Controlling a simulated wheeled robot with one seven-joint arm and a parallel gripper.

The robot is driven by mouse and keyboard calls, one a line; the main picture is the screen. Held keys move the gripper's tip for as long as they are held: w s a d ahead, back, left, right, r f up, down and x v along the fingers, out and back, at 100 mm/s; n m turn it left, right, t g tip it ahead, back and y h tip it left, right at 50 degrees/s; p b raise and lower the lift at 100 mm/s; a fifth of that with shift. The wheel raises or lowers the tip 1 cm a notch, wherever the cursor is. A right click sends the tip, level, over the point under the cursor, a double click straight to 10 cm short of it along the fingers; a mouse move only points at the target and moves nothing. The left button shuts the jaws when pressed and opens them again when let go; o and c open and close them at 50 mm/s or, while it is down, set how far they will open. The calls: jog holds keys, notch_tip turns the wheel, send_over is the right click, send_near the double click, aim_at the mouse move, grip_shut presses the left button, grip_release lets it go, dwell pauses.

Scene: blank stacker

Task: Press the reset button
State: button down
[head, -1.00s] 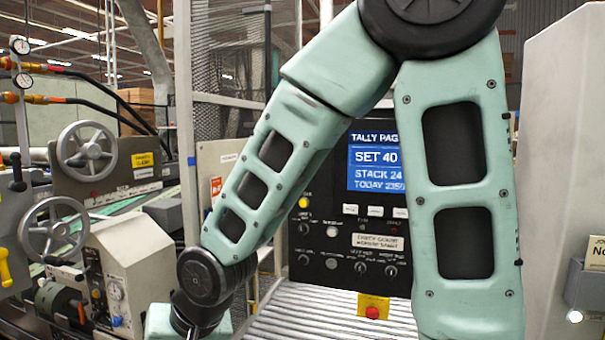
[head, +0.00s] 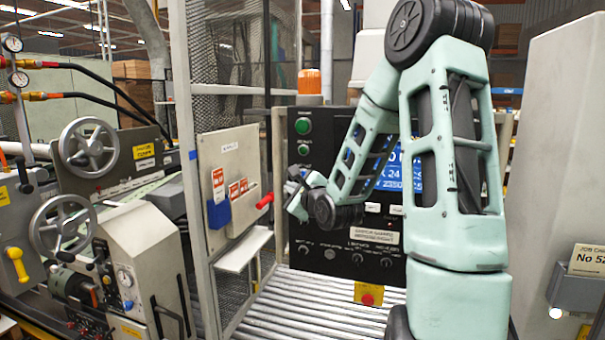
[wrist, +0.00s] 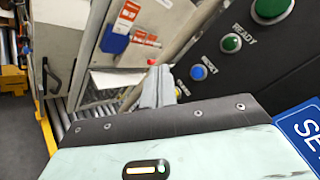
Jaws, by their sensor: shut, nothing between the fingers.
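The reset button is a round blue button (wrist: 198,72) on the black control panel (wrist: 255,70), with the label RESET beside it in the wrist view. In the head view my gripper and wrist cover the part of the panel (head: 330,262) where it sits, so I cannot make it out there. My gripper (wrist: 158,85) is shut and empty, its grey fingers pointing up the wrist picture, left of the blue button and apart from it in the picture. In the head view my gripper (head: 292,188) is in front of the panel's left edge.
Above it are a green READY button (wrist: 231,43) and another green button (wrist: 272,8). A yellow lamp or button (wrist: 178,92) is partly hidden by the fingers. A red-tipped handle (head: 265,200) juts from the beige cabinet at left. A red button (head: 368,297) sits low on a yellow box above rollers.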

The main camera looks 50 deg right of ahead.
jog(key=w+d, duration=0.3)
jog(key=d, duration=0.5)
jog(key=shift+w+p, duration=0.2)
jog(key=shift+p, duration=0.2)
jog(key=shift+d, duration=0.1)
dwell(1.9)
jog(key=shift+w+d+p, duration=0.15)
jog(key=shift+d+p, duration=0.15)
jog(key=shift+w+d, duration=0.15)
jog(key=shift+d, duration=0.25)
dwell(0.6)
dwell(0.3)
jog(key=shift+s+a, duration=0.3)
jog(key=shift+a, duration=0.5)
